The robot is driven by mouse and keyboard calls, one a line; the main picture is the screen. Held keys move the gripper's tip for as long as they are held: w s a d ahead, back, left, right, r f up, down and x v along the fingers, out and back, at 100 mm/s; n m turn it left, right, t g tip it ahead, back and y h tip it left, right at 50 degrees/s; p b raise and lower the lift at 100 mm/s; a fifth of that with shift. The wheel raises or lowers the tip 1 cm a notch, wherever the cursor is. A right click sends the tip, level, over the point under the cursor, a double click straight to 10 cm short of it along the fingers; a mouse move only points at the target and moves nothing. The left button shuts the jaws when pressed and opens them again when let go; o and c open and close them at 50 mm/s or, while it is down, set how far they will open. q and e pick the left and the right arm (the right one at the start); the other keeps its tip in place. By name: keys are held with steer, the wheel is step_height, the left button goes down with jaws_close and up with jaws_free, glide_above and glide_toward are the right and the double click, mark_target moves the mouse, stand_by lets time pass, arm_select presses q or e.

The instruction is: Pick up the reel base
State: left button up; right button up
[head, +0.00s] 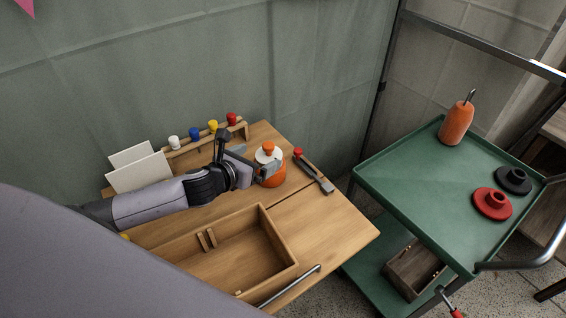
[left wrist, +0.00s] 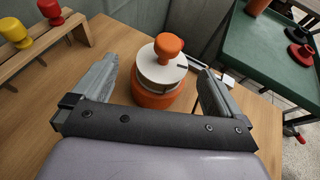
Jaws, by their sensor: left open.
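The reel base appears to be the squat orange round body (head: 271,178) on the wooden table, with a white disc and an orange knob on top. In the left wrist view the orange body (left wrist: 158,98) shows upright, centred between the two fingers. My left gripper (head: 256,160) is open beside it, with a visible gap to each finger in the left wrist view (left wrist: 158,70). I cannot tell whether the fingertips reach past its near side. The lower part of the body is partly hidden by the gripper. My right gripper is not in view.
A red-ended tool (head: 314,172) lies just right of the orange body. A rack (head: 205,138) with coloured knobs and white cards (head: 140,170) stand behind the arm. An open wooden box (head: 262,235) is in front. A green cart (head: 410,180) holds an orange bottle and red and black flanged discs.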

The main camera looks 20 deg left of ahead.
mark_target(267, 154)
arm_select(q)
steer(key=shift+w+d, duration=0.15)
steer(key=shift+w, duration=0.25)
steer(key=shift+x, duration=3.3)
steer(key=shift+d+f, duration=0.1)
steer(key=shift+d, duration=0.05)
steer(key=c, duration=1.4)
